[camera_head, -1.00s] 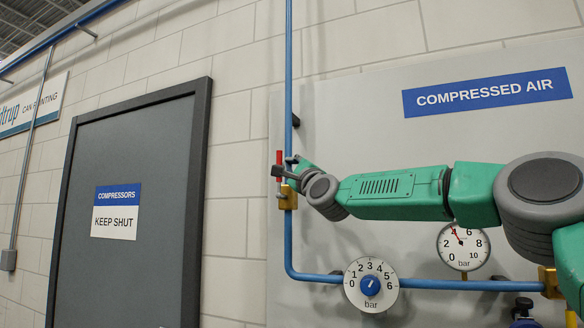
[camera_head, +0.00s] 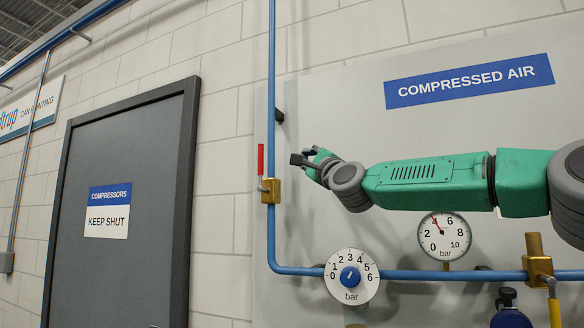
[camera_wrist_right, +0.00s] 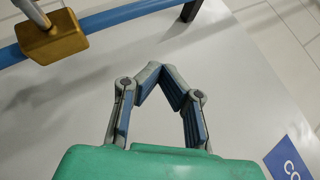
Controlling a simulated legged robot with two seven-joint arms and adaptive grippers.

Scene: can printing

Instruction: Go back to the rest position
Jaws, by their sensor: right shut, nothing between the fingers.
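My right gripper (camera_head: 305,157) hangs in front of the grey panel (camera_head: 320,110), to the right of the blue vertical pipe (camera_head: 272,90). It is apart from the brass valve (camera_head: 270,191) with the upright red handle (camera_head: 261,158). In the right wrist view the fingertips (camera_wrist_right: 166,78) meet with nothing between them, and the brass valve (camera_wrist_right: 52,38) is at the upper left. My left gripper is in neither view.
A dial with a blue knob (camera_head: 349,279) and a round pressure gauge (camera_head: 444,237) are below my right arm. Another brass valve (camera_head: 538,265) is at the right. A grey door (camera_head: 120,260) is at the left. A blue sign (camera_head: 470,80) is above.

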